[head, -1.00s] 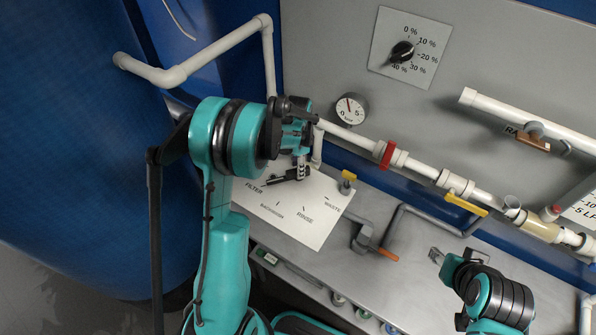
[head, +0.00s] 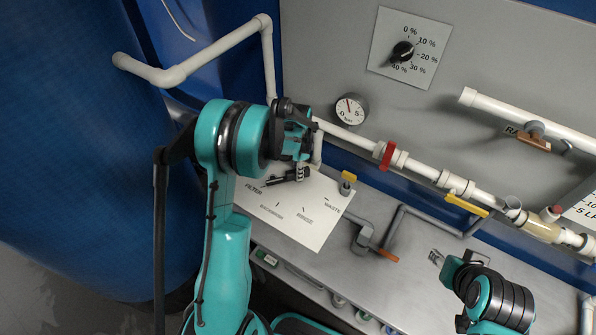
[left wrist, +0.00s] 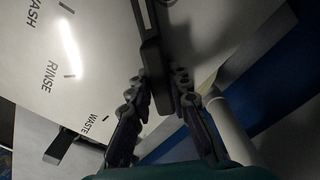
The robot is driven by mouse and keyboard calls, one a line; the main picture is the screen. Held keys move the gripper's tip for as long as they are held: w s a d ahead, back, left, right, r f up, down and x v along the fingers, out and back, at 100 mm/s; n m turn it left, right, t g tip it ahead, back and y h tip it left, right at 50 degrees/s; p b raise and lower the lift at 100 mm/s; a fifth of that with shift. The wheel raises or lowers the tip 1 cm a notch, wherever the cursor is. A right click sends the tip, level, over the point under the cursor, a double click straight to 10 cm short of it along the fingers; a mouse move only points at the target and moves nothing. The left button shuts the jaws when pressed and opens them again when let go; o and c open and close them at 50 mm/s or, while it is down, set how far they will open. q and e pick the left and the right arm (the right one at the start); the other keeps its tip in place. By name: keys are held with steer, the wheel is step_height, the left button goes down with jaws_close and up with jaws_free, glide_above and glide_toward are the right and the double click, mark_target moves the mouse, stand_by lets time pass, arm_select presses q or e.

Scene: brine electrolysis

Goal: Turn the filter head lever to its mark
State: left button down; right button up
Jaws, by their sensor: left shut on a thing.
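The black filter head lever (head: 283,179) lies over a white plate (head: 292,225) printed FILTER, BACKWASH, RINSE and WASTE. In the head view its left end is near the FILTER tick; its other end is partly hidden by my gripper. My left gripper (head: 303,170) is shut on the lever at the plate's upper edge. In the left wrist view the dark lever (left wrist: 146,22) runs from the top down to my fingertips (left wrist: 160,80), with the RINSE and WASTE marks to the left. My right gripper (head: 437,257) is open and empty above the grey bench, away from the plate.
White pipes with a red ring (head: 388,155) and a yellow handle (head: 466,204) run along the back. A gauge (head: 350,108) and a dial (head: 402,51) are on the grey panel. A large blue tank (head: 70,150) fills the left.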

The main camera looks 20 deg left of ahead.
arm_select(q)
steer(key=m+b, duration=0.1)
steer(key=m, duration=0.2)
steer(key=shift+m+b, duration=0.3)
steer(key=shift+m, duration=0.1)
steer(key=shift+m+b, duration=0.55)
steer(key=shift+m, duration=1.45)
steer(key=c, duration=1.4)
jaws_free()
steer(key=shift+w, duration=0.1)
steer(key=shift+r, duration=0.1)
step_height(320, 180, up, 12)
